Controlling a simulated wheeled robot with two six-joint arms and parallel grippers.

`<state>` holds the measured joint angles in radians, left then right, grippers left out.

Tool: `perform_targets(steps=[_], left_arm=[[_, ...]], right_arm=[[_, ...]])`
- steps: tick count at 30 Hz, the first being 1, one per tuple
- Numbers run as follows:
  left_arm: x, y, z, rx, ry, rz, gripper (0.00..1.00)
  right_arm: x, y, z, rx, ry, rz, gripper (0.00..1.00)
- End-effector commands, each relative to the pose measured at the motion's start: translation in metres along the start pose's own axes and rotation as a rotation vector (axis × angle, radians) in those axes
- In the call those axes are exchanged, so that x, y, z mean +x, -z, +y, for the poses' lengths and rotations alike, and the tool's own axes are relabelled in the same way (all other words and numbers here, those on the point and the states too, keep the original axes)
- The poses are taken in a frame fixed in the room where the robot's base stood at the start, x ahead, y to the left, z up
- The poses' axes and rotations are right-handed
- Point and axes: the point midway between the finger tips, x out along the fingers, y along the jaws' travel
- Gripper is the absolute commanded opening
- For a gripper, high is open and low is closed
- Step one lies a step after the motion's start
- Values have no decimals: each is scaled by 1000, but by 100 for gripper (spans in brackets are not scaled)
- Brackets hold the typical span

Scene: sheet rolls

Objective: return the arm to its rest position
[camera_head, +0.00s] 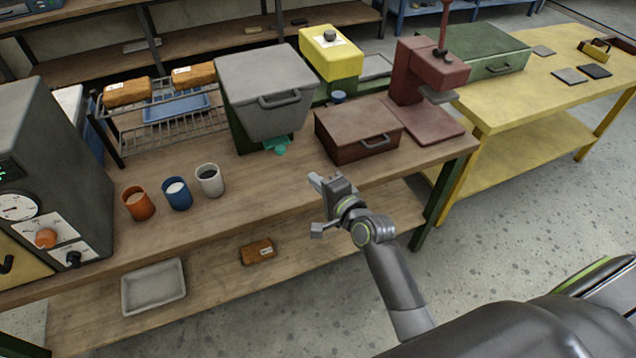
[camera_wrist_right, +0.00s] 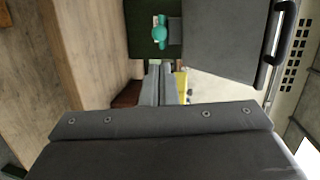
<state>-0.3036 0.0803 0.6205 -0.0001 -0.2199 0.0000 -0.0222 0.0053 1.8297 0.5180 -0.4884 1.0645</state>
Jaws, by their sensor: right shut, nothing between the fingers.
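My right arm comes in from the lower right in the head view. Its gripper (camera_head: 318,182) is over the front part of the wooden bench (camera_head: 290,190), in front of the dark red box. The gripper is shut and holds nothing. In the right wrist view its closed fingers (camera_wrist_right: 162,85) point toward a green knob (camera_wrist_right: 159,33) and a grey lidded bin (camera_wrist_right: 225,45). My left gripper is not in view.
The grey bin (camera_head: 265,85) and the dark red box (camera_head: 355,143) stand behind the gripper. Three cups, including a white one (camera_head: 209,180), stand to its left. A brown block (camera_head: 258,251) and a grey tray (camera_head: 153,287) lie on the lower shelf. Open floor lies right.

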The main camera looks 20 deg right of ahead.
Motion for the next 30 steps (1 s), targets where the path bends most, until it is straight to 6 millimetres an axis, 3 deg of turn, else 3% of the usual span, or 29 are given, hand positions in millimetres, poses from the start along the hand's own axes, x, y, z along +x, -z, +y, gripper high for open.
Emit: perform_targets(steps=[17, 20, 23, 26, 30], left_arm=[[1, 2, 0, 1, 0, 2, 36], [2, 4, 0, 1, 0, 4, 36], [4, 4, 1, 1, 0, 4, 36], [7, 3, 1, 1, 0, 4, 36], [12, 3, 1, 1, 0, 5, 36]], right_arm=[[-2, 0, 0, -1, -1, 0, 0], [-1, 2, 13, -19, -25, 6, 0], [-1, 7, 54, -81, -101, 19, 0], [-7, 14, 120, -192, -225, 30, 0], [-33, 24, 225, -384, -429, 8, 0]])
